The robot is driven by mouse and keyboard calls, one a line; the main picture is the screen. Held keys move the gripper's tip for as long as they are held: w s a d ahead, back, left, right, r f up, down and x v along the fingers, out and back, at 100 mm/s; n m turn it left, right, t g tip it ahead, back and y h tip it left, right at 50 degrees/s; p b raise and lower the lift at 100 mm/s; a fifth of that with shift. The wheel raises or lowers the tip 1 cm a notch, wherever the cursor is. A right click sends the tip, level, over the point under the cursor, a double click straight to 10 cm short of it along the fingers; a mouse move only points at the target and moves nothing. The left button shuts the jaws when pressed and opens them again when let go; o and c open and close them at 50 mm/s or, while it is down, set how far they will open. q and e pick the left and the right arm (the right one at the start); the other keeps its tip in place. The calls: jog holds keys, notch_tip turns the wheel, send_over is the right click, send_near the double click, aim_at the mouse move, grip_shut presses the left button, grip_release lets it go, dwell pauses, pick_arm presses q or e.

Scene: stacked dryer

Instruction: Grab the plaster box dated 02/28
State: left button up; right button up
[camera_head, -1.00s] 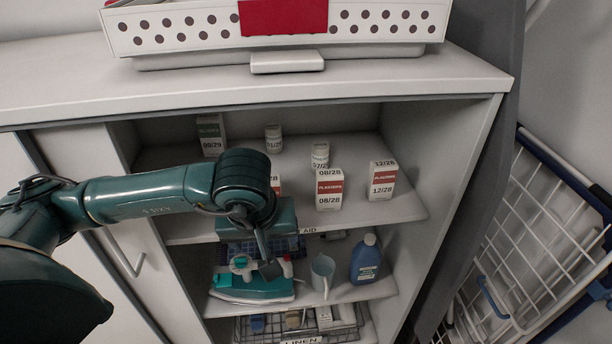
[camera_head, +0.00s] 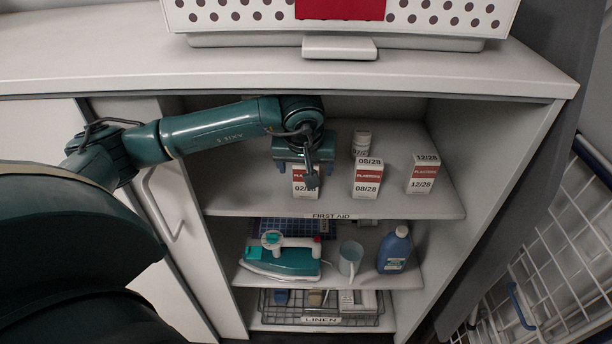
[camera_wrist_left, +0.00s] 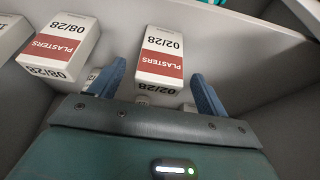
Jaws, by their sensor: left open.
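The plaster box dated 02/28 (camera_head: 305,181) is white with a red band and stands upright on the top shelf of the cabinet, partly hidden by my arm. In the left wrist view the same box (camera_wrist_left: 161,60) appears upside down, between and just beyond the fingertips. Whether a finger touches the box cannot be told. My right gripper is not in view.
The 08/28 plaster box (camera_head: 367,178) stands just right, also near one finger in the wrist view (camera_wrist_left: 62,45). The 12/28 box (camera_head: 423,174) is farther right. The shelf edge (camera_head: 400,214) and cabinet top (camera_head: 440,72) bound the space.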

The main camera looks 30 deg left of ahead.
pick_arm(q)
jog(key=shift+x, duration=1.6)
jog(key=shift+w+r, duration=0.1)
jog(key=shift+w, duration=0.1)
jog(key=c, duration=1.1)
